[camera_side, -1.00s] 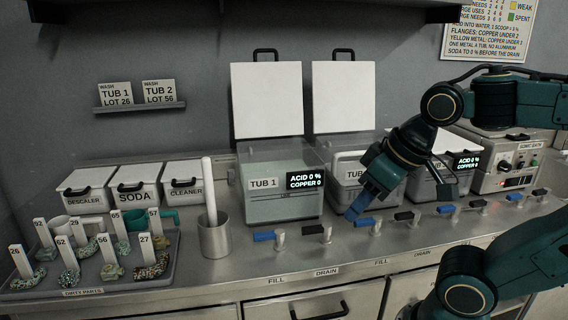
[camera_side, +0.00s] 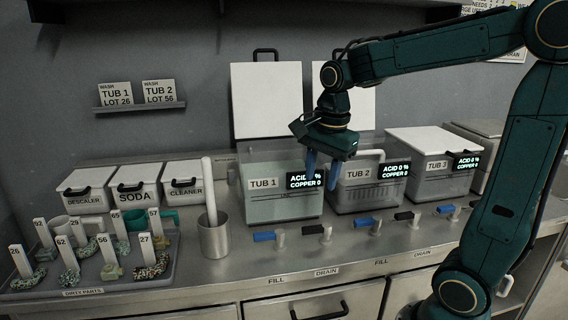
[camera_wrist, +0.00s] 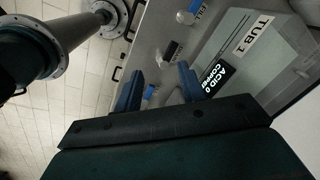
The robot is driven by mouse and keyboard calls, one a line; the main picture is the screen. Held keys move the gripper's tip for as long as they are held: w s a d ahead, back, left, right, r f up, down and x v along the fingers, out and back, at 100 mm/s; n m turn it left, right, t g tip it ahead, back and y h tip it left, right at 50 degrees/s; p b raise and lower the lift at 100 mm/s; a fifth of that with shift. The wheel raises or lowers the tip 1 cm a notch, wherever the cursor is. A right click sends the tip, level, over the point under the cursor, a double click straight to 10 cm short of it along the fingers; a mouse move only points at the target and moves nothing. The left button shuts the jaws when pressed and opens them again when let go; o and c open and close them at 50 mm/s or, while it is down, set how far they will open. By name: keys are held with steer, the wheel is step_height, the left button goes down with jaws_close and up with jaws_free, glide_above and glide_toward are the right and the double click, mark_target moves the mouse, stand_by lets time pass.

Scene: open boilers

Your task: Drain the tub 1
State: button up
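Tub 1 (camera_side: 283,208) stands open, its white lid raised behind it. It holds pale greenish liquid, and its display (camera_side: 304,180) reads ACID 0 %, COPPER 0. In front are a blue fill lever (camera_side: 264,236) and a black drain lever (camera_side: 313,230). The blue lever (camera_wrist: 185,17) and black lever (camera_wrist: 170,48) also show in the wrist view. My gripper (camera_side: 322,177) points down above the counter near the right front of tub 1, apart from the levers. In the wrist view its blue fingers (camera_wrist: 160,68) are spread with nothing held between them.
Tub 2 (camera_side: 352,202) and lidded tub 3 (camera_side: 432,185) stand to the right, with more levers in front. A metal pot (camera_side: 214,240) with a white rod stands left of tub 1. A dirty-parts tray (camera_side: 100,284) lies far left.

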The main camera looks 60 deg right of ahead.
mark_target(311, 227)
steer(key=w+d+f+m+g, duration=0.1)
steer(key=w+d+f+m, duration=0.2)
steer(key=m, duration=0.4)
steer(key=shift+w+d+f+m+g, duration=0.35)
steer(key=shift+w+d, duration=0.25)
steer(key=shift+d, duration=0.45)
step_height(311, 227, down, 14)
steer(key=shift+r, duration=0.2)
steer(key=shift+c, duration=0.4)
jaws_close()
